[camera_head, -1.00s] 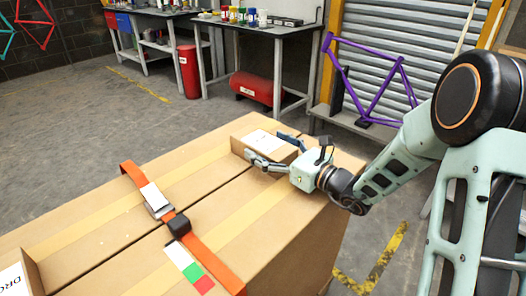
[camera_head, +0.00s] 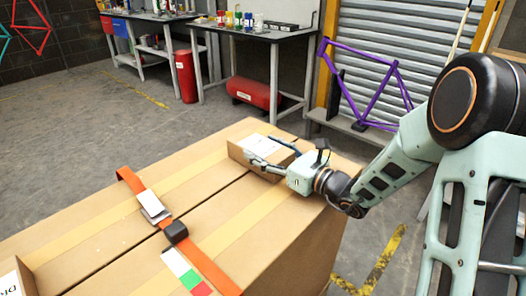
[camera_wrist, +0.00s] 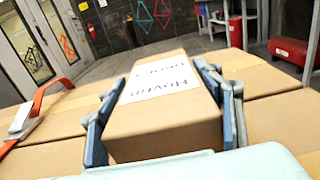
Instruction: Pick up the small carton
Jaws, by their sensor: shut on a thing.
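The small carton (camera_head: 262,155) is a brown box with a white printed label on top. It is at the far right part of the large cardboard box top (camera_head: 215,185). My gripper (camera_head: 273,152) reaches it from the right, with one finger on each side. In the wrist view the carton (camera_wrist: 165,125) lies between the two blue finger pads, which press on its two sides, so my gripper (camera_wrist: 165,110) is shut on it. I cannot tell whether the carton's underside touches the box top.
An orange strap (camera_head: 205,262) with a metal buckle (camera_head: 153,207) and a black block (camera_head: 175,232) crosses the large box. A purple bike frame (camera_head: 365,85) stands by the shutter. Workbenches (camera_head: 262,40) and a red tank (camera_head: 249,91) are behind. The floor to the left is clear.

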